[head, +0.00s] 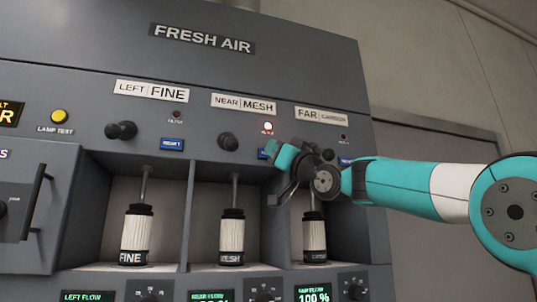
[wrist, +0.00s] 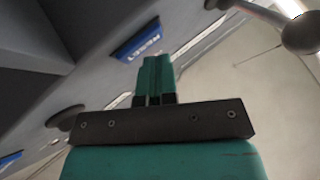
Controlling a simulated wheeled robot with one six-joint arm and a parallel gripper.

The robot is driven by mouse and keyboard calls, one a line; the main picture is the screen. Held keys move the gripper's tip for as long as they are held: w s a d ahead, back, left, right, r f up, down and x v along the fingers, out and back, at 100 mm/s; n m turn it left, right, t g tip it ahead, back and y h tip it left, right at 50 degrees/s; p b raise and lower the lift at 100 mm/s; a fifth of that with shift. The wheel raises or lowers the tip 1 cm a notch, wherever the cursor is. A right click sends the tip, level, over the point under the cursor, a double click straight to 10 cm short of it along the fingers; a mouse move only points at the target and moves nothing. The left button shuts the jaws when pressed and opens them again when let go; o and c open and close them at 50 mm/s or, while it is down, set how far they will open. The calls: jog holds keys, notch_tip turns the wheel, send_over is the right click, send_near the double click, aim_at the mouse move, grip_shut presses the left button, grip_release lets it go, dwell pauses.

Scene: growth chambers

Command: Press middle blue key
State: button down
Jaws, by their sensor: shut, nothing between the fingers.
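The middle blue key (head: 262,155) is on the grey panel under the NEAR MESH label, partly hidden by my gripper in the head view. The shut fingers also show in the wrist view (wrist: 155,62). I cannot tell whether they touch the key.
A left blue key (head: 172,144) and a right blue key (head: 346,161) flank it. Black knobs (head: 121,131) (head: 228,142) stick out beside the keys. Open bays with white cartridges (head: 137,233) (head: 231,234) lie below.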

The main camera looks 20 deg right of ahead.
jog(key=shift+w, duration=0.4)
dwell(0.3)
jog(key=shift+s, duration=0.1)
jog(key=shift+s+b, duration=0.55)
jog(key=shift+s, duration=0.15)
jog(key=shift+s+b, duration=1.8)
jog(key=shift+s, duration=0.7)
